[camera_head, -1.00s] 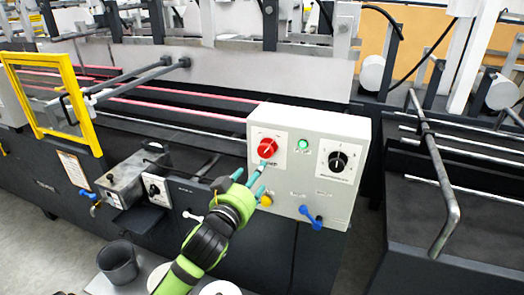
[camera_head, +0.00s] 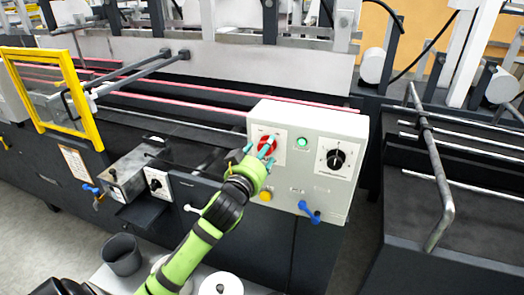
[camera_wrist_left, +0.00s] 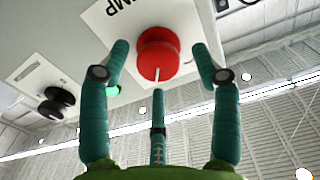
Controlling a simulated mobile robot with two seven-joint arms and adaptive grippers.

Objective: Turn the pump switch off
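The pump switch is a red round knob (camera_head: 267,142) on a white plate at the upper left of the light grey control box (camera_head: 322,122). In the left wrist view the knob (camera_wrist_left: 158,60) shows a white pointer line, and the plate's lettering ends in "UMP". My left gripper (camera_head: 260,152) is in front of the knob, its teal fingers partly covering it. In the wrist view its fingers (camera_wrist_left: 161,72) are spread, one on each side of the knob and a third below, with visible gaps. Contact cannot be told. My right gripper is not in view.
The box also carries a lit green button (camera_head: 302,142), a black knob (camera_head: 336,159), a yellow button (camera_head: 265,196) and a blue handle (camera_head: 309,211). A yellow frame (camera_head: 45,95) stands at the left.

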